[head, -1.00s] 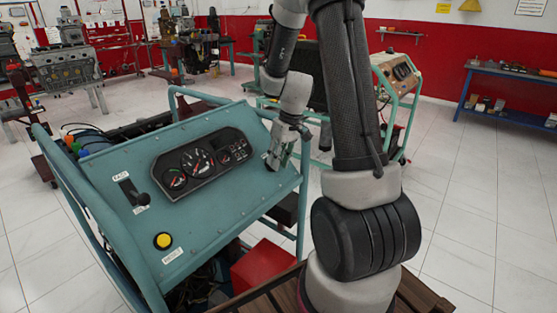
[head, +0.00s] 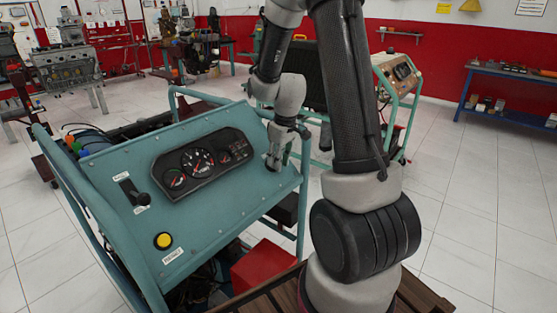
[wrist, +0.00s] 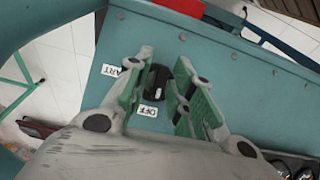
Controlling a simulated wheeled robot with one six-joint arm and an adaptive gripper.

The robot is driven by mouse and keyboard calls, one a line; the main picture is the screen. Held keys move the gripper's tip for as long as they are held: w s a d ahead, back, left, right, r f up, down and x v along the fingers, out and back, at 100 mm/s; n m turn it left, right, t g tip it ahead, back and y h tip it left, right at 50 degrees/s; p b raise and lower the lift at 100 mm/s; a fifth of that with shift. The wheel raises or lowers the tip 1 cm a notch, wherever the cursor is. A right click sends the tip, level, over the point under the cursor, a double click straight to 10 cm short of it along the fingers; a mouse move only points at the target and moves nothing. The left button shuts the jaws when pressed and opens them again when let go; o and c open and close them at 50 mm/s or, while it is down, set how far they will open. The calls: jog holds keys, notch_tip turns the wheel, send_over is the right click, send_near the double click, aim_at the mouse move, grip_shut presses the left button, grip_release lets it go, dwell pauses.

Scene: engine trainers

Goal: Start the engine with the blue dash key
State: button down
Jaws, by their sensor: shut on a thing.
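The teal dash panel (head: 105,190) is tilted on the trainer stand in the head view. My gripper (head: 274,163) is at its right edge. In the wrist view my gripper (wrist: 162,80) has its green-padded fingers on both sides of a black ignition switch (wrist: 156,77). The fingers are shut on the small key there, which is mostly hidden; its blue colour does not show. A START label (wrist: 124,72) is left of the switch and an OFF label (wrist: 149,110) is below it, both upside down. In the head view my gripper hides the switch.
The panel carries a gauge cluster (head: 203,162), a black throttle lever (head: 133,192) and a yellow button (head: 163,241). A tubular frame (head: 92,205) edges the panel. A red box (head: 262,265) is below it. A second trainer (head: 398,75) stands behind at right; tiled floor is clear at right.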

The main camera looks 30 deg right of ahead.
jog(key=c, duration=1.5)
grip_release()
jog(key=shift+r, duration=0.1)
jog(key=r, duration=0.4)
jog(key=s+r, duration=0.1)
jog(key=r, duration=0.2)
jog(key=s+r, duration=0.1)
jog(key=r, duration=0.3)
jog(key=shift+d+r, duration=0.3)
